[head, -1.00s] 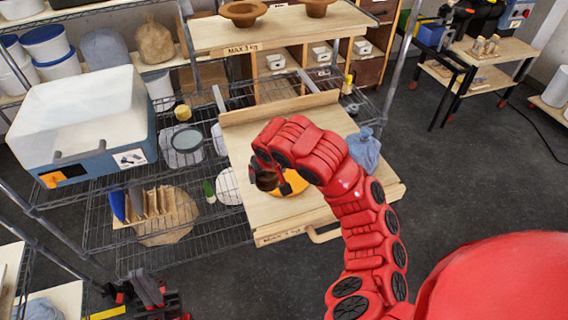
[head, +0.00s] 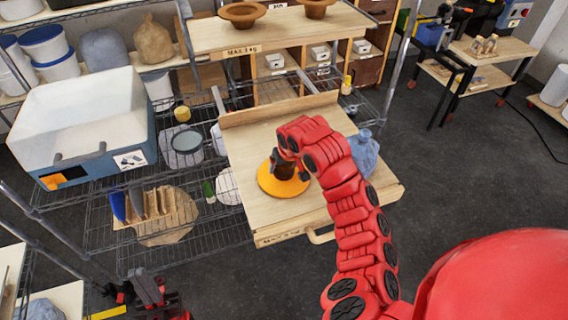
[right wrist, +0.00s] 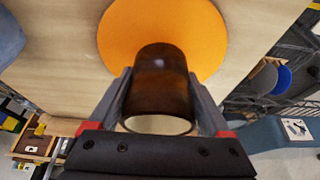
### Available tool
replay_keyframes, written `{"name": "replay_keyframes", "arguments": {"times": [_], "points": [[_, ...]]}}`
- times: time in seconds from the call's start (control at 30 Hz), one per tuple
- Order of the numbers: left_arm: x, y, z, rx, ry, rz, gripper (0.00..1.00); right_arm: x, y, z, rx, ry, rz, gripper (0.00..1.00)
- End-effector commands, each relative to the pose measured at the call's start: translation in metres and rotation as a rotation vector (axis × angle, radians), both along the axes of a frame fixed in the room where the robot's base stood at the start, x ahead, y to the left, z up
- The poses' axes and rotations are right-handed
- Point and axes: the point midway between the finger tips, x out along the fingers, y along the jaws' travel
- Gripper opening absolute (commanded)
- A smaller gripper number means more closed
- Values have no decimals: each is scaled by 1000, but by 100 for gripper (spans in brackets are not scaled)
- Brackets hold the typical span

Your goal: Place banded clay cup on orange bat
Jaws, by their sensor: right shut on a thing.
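The dark brown clay cup (head: 286,171) is between the fingers of my right gripper (head: 284,163) in the head view. In the right wrist view the cup (right wrist: 161,80) is held between both fingers (right wrist: 160,100), with its pale rim toward the camera. The orange bat (head: 267,184) is a round disc on the wooden board. The cup appears over the bat; I cannot tell whether it touches it. The bat (right wrist: 120,30) is partly hidden behind the cup in the wrist view. My left gripper (head: 150,296) is at the bottom left, away from the board; its jaw opening is unclear.
The wooden board (head: 240,140) has a raised back edge and a front handle. A large pale blue bin (head: 85,125) and wire shelves stand left. A shelf (head: 290,32) with bowls is behind.

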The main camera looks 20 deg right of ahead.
Motion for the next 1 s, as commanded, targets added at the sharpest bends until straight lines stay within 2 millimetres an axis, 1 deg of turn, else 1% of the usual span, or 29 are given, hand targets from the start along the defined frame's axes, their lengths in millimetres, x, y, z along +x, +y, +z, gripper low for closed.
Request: {"name": "replay_keyframes", "arguments": {"times": [0.17, 0.2, 0.27, 0.5, 0.57, 0.67, 0.77, 0.9, 0.93, 1.0], "points": [[0, 0, -3, 0, 0, 0, 0, 0, 0, -4, -1, -1, -1, 8], [0, 0, -2, 0, 0, 0, 0, 0, 0, -3, -1, -1, -1, 89], [0, 0, -2, 0, 0, 0, 0, 0, 0, -3, -1, -1, -1, 100], [0, 0, -1, 0, 0, 0, 0, 0, 0, -2, 0, -1, 0, 100], [0, 0, 1, 0, 0, 0, 0, 0, 0, 1, 0, -1, 0, 100], [0, 0, -4, 0, 0, 0, 0, -2, 1, 8, 3, -7, 0, 100], [0, 0, -9, 0, 0, 0, 0, -8, -1, 22, 2, -6, -1, 100], [0, 0, -11, 0, 0, 0, 0, -20, -2, 55, 0, -9, -1, 100], [0, 0, -10, 0, 0, 0, 0, -23, -3, 63, -3, -9, -2, 100], [0, 0, -2, 0, 0, 0, 0, -29, -2, 77, -4, -5, -1, 100]]}}
